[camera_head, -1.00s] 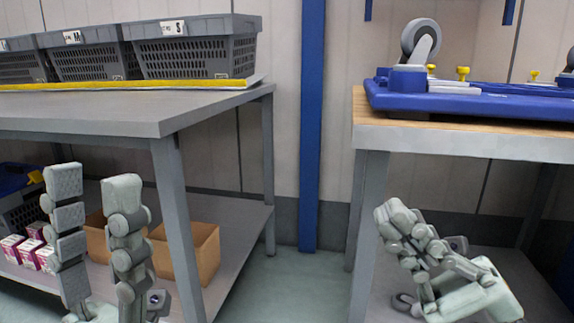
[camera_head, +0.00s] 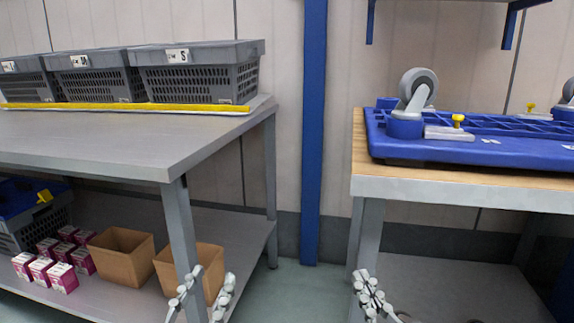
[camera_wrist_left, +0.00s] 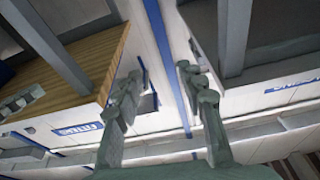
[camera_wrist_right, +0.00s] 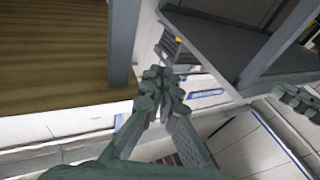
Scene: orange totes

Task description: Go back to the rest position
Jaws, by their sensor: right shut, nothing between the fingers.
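My left gripper (camera_head: 211,276) is low in the head view, in front of the left table's leg. Its two fingers stand apart with nothing between them; the left wrist view also shows this gap (camera_wrist_left: 160,85). My right gripper (camera_head: 364,274) is at the bottom of the head view, in front of the right table's leg. In the right wrist view its fingertips meet (camera_wrist_right: 158,74) and hold nothing. Most of both arms is out of the head view.
The left table (camera_head: 130,142) carries grey bins (camera_head: 195,80). Its lower shelf holds cardboard boxes (camera_head: 122,258) and several pink-white cartons (camera_head: 62,278). The right table (camera_head: 450,190) carries a blue wheeled dolly (camera_head: 470,150). Bare floor (camera_head: 290,285) lies between the tables.

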